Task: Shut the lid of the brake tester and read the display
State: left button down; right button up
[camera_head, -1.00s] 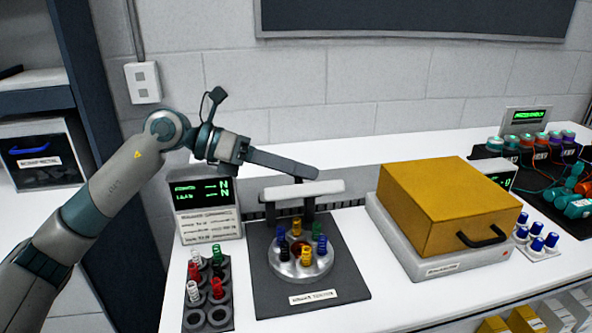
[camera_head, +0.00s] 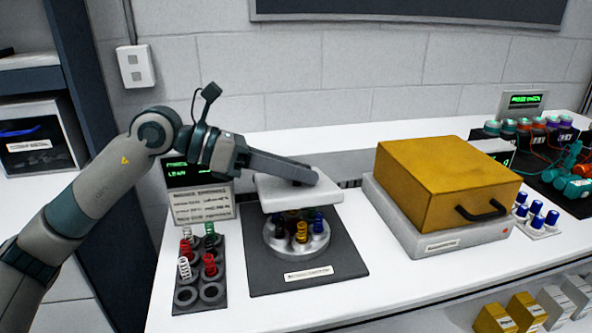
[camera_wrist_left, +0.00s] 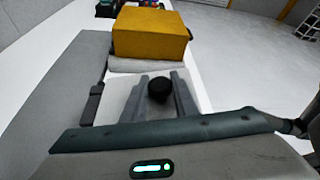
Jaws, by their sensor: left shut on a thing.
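The press device stands on a dark mat (camera_head: 262,267), with a round metal holder (camera_head: 283,243) of several coloured springs. A white plate (camera_head: 273,195) lies level just over the springs; I cannot tell whether it touches them. My left gripper (camera_head: 310,178) is shut on the black knob (camera_wrist_left: 160,88) atop the plate; the knob shows between the fingers in the left wrist view. Behind stands a display (camera_head: 178,172) with green text, partly covered by my arm. A yellow box-shaped cover (camera_head: 440,180) sits closed on a light base (camera_head: 385,205). My right gripper is not in view.
A dark rack (camera_head: 212,292) with loose springs stands front left of the mat. Blue knobs (camera_head: 536,220) and another display (camera_head: 522,102) are at the right. The yellow cover has a black handle (camera_head: 482,211). The bench front right of the mat is clear.

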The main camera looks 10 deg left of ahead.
pick_arm(q)
jog(key=c, duration=1.4)
grip_release()
jog(key=shift+c, duration=0.2)
jog(key=shift+a+r, duration=0.1)
jog(key=shift+a, duration=0.05)
jog(key=shift+s+a+r, duration=0.1)
jog(key=shift+a+r, duration=0.05)
jog(key=shift+a, duration=0.4)
jog(key=b+v, duration=0.1)
jog(key=v, duration=1.5)
jog(key=shift+b, duration=0.3)
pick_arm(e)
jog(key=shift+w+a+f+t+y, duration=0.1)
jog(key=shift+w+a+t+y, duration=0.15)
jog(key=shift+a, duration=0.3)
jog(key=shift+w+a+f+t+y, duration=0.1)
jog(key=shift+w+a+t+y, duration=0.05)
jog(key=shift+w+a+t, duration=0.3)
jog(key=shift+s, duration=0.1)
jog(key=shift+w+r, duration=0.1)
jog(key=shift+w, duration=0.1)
